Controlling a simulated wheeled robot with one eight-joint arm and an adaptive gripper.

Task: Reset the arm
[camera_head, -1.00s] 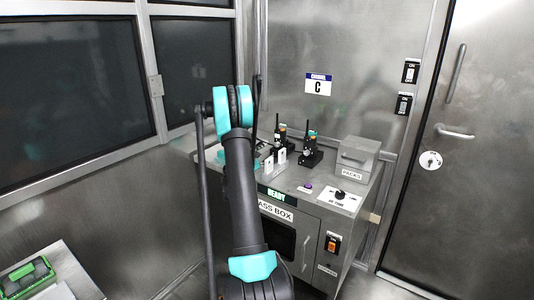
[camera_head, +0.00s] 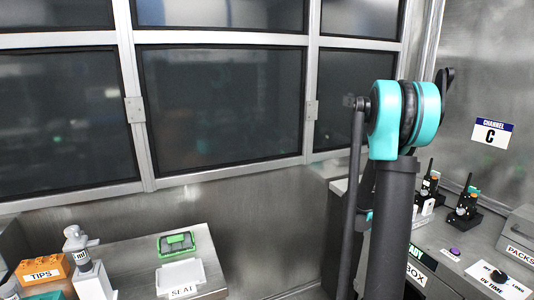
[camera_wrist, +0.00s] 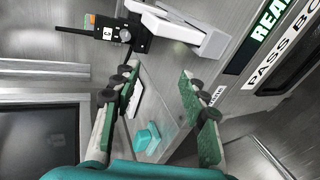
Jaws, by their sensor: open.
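My arm (camera_head: 402,125) stands upright in the right half of the head view, dark grey with a teal joint. My gripper (camera_wrist: 158,82) shows in the wrist view with its two green-padded fingers apart and nothing between them. In the head view the arm hides it. Beyond the fingers are a black radio (camera_wrist: 122,33) marked 3, a white holder (camera_wrist: 182,32) and a teal block (camera_wrist: 147,137), all apart from the fingers as far as I can tell.
The pass box (camera_head: 448,245) stands at the right with radios (camera_head: 467,203) and a PACKS box (camera_head: 520,238) on top. A side bench (camera_head: 135,262) at lower left holds a green-rimmed tray (camera_head: 176,243), a white SEAL pad (camera_head: 182,275) and an orange TIPS box (camera_head: 43,270). Dark windows line the wall.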

